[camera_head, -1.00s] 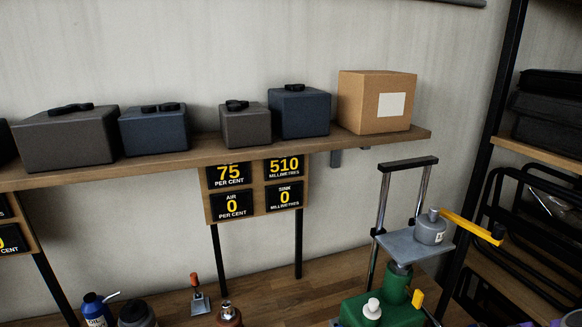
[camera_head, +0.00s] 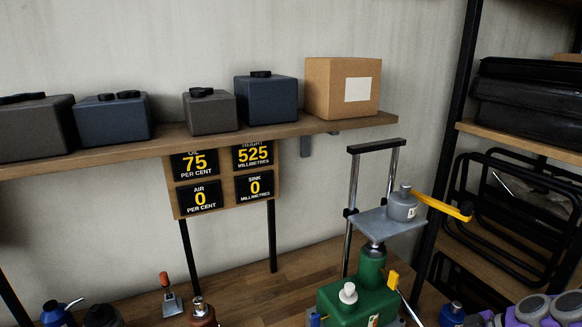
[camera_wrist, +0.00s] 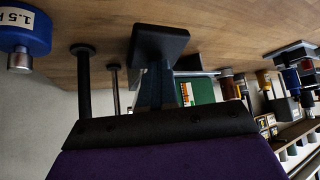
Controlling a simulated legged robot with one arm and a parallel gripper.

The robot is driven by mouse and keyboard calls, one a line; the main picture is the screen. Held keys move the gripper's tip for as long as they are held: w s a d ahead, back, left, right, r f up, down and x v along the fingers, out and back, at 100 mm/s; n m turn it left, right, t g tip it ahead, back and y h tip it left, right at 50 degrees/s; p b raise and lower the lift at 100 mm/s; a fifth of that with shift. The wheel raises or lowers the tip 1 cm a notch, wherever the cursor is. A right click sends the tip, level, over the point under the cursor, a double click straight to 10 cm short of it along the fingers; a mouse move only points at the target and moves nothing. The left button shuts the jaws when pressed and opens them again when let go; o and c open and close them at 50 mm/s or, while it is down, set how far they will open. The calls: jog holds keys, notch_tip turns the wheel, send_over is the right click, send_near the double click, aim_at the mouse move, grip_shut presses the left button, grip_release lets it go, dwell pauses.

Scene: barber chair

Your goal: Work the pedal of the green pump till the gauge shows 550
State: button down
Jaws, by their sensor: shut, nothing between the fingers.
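The green pump (camera_head: 352,300) stands on the bench below the lifting frame; its body also shows in the wrist view (camera_wrist: 204,91). A small yellow part (camera_head: 393,279) and a thin grey rod are at its right side; I cannot tell whether they are the pedal. The gauge board (camera_head: 228,196) reads height 525 millimetres, 75 per cent on the top left plate, air 0 and sink 0. In the wrist view my gripper (camera_wrist: 160,43) appears as a dark shut end beyond a black bar and purple body. Contact with the pedal cannot be made out.
A grey plate (camera_head: 383,222) with a grey weight (camera_head: 402,204) and yellow bar (camera_head: 443,207) sits on the frame. Cases and a cardboard box (camera_head: 342,88) stand on the shelf. A blue weight (camera_wrist: 22,30) is close by in the wrist view. Bottles crowd the bench front.

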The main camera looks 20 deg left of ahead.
jog(key=r, duration=0.4)
jog(key=r+p, duration=0.1)
jog(key=shift+s+d+r, duration=0.25)
jog(key=shift+s+r, duration=0.05)
jog(key=shift+r, duration=0.1)
jog(key=shift+f, duration=0.1)
dwell(0.4)
jog(key=shift+w+a+f+b, duration=0.15)
jog(key=shift+f+b, duration=0.15)
jog(key=shift+f, duration=1.1)
jog(key=shift+w+a+f+b, duration=0.15)
jog(key=shift+f+b, duration=0.15)
jog(key=shift+f, duration=1.05)
jog(key=shift+s+d+r+p, duration=0.15)
jog(key=shift+r+p, duration=0.1)
jog(key=shift+r, duration=1.15)
jog(key=shift+s+d+r+p, duration=0.15)
jog(key=shift+r+p, duration=0.05)
jog(key=shift+r, duration=1.2)
